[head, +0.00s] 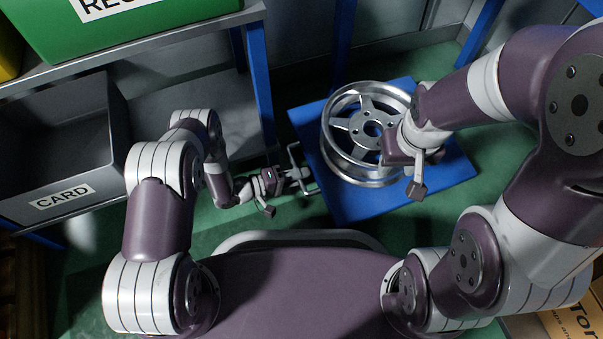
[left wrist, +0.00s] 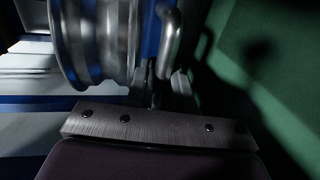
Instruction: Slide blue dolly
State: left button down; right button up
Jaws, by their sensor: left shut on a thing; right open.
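The blue dolly (head: 350,207) is a flat blue board on the green floor. A silver spoked wheel (head: 343,150) lies on it, and its rim fills the upper left of the left wrist view (left wrist: 90,40). My left gripper (head: 297,174) is at the dolly's left edge, shut on the grey metal handle (head: 293,152) there. A curved metal bar of this handle shows in the left wrist view (left wrist: 172,40); the fingertips are dark and hard to see. My right gripper (head: 417,168) is open beside the wheel's right side, above the dolly, partly covering the rim.
A grey bin (head: 65,150) labelled CARD and a shelf with a green box (head: 130,30) stand at the left. Blue shelf posts (head: 260,80) rise left of and behind the dolly. A cardboard box (head: 575,322) is at the lower right. Green floor (head: 440,80) lies bare behind the dolly.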

pick_arm(q)
jog(key=c, duration=1.2)
grip_release()
jog(key=shift+o, duration=0.2)
jog(key=shift+s+a+r+p, duration=0.1)
jog(key=shift+a+r+p, duration=0.05)
jog(key=shift+a+p, duration=0.15)
jog(key=p+v, duration=0.5)
jog(key=v, duration=0.7)
